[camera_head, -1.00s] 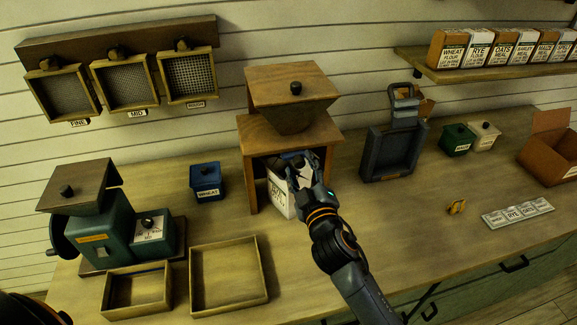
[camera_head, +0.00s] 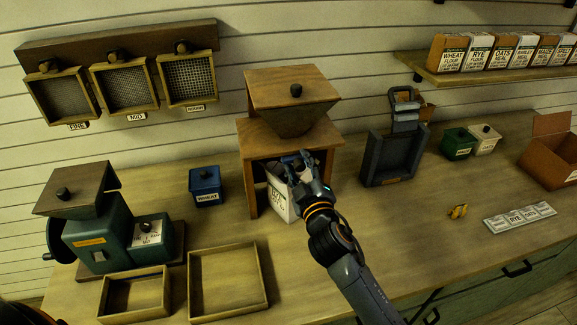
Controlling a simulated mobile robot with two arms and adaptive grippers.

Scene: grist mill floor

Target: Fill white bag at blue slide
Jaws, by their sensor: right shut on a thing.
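The white bag (camera_head: 278,205) stands upright on the counter under the wooden hopper stand (camera_head: 250,165). Its label is partly hidden, and dark shapes show at its top. A small part of the blue slide (camera_head: 291,159) shows below the hopper, above the bag. My right gripper (camera_head: 298,166) is at the front of the stand, shut on the blue slide, and its fingers hide most of the slide and part of the bag. I cannot tell how far the slide is drawn out or whether anything falls into the bag. My left gripper is not in view.
A blue wheat tin (camera_head: 206,187) stands left of the hopper, with a green mill (camera_head: 95,230) further left. Empty wooden trays (camera_head: 262,275) lie in front. A dark grey frame (camera_head: 372,165) stands to the right. A label strip (camera_head: 520,215) and a small yellow item (camera_head: 457,211) lie right.

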